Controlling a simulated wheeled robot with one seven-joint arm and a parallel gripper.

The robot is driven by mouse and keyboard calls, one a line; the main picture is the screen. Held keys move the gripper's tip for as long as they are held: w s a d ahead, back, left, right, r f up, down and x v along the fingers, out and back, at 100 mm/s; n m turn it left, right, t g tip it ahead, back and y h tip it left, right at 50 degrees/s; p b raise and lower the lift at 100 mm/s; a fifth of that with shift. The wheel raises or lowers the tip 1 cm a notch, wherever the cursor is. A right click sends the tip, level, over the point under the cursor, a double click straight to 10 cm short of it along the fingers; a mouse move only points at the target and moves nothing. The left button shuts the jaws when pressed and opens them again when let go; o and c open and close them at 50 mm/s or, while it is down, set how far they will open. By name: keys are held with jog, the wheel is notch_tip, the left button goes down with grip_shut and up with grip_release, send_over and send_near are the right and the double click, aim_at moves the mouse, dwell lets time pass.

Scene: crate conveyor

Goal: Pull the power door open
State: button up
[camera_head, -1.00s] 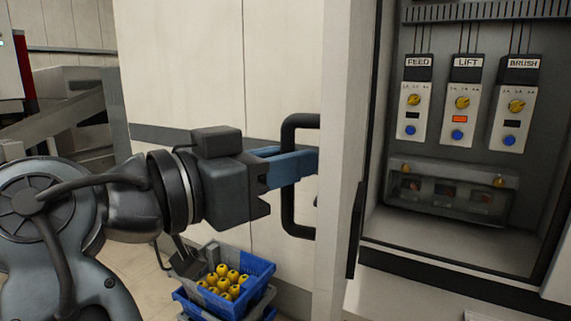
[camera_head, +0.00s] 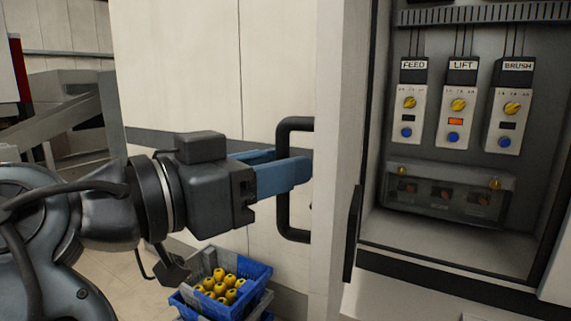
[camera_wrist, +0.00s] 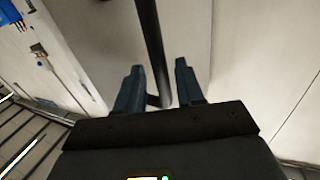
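The power door (camera_head: 334,120) is a white panel standing swung open, seen nearly edge-on in the head view. Its black D-shaped handle (camera_head: 284,190) sticks out to the left from its outer face. My gripper (camera_head: 288,164) points right at the upper half of the handle, its blue fingers spread apart. In the wrist view the dark handle bar (camera_wrist: 150,35) runs between the two fingers of my gripper (camera_wrist: 160,68), with gaps showing. Part of the handle is hidden behind the near finger in the head view.
The open cabinet (camera_head: 450,245) at right shows FEED, LIFT and BRUSH modules (camera_head: 455,115) and a clear-covered box (camera_head: 445,192). A blue crate (camera_head: 235,309) with yellow items stands on the floor below my gripper. Grey conveyor structure (camera_head: 65,125) lies at left.

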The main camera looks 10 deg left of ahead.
jog(key=v, duration=0.6)
jog(key=shift+s, duration=0.1)
dwell(0.3)
